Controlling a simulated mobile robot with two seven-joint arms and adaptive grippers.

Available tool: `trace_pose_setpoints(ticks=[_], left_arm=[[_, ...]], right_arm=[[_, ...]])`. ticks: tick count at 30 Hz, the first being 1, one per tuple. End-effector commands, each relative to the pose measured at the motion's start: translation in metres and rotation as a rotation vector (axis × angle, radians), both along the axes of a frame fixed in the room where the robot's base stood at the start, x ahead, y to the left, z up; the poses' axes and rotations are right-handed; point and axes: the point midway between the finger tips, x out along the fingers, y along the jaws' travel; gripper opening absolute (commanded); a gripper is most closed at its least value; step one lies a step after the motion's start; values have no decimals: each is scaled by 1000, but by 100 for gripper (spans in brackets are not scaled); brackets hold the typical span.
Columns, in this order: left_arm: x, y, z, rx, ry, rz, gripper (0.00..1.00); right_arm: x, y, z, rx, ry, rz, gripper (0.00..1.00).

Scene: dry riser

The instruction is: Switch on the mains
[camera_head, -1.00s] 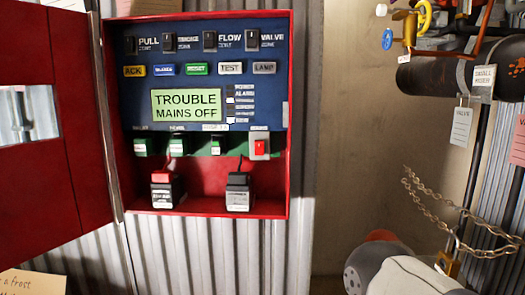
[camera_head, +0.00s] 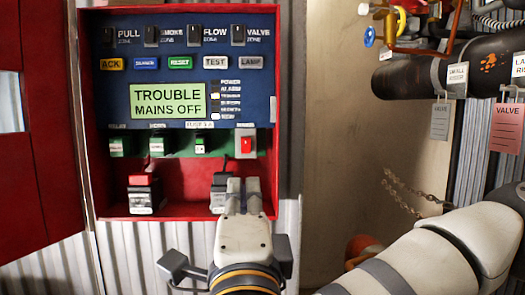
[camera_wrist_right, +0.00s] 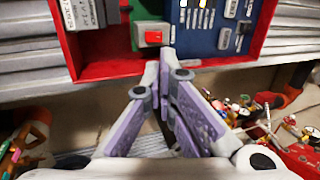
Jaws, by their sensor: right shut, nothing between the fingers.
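The open red panel box (camera_head: 88,120) has a blue face whose green display (camera_head: 168,100) reads "TROUBLE MAINS OFF". At the right end of the green strip below is a switch with a red rocker on a pale plate (camera_head: 246,144). The rocker also shows near the top of the right wrist view (camera_wrist_right: 153,37). My right gripper (camera_head: 243,184) is shut and empty, in front of the box's lower right part. In the head view its tips appear below the red rocker. In the wrist view the fingertips (camera_wrist_right: 161,72) appear just below the rocker, with a visible gap. My left gripper is out of view.
Two batteries, one with a red top (camera_head: 143,193) and one dark (camera_head: 218,190), stand in the box bottom; my gripper partly hides the dark one. The red door (camera_head: 35,150) hangs open at left. A dark pipe (camera_head: 420,72) with tags and a chain is at right.

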Motion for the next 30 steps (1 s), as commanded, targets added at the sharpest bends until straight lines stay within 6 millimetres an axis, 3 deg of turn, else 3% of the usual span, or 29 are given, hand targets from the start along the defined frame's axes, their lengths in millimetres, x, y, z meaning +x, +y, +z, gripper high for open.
trace_pose_setpoints(ticks=[13,30], left_arm=[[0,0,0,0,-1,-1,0],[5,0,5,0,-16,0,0]], right_arm=[[6,-2,8,16,-10,-11,0],[114,-2,43,15,-10,-10,0]])
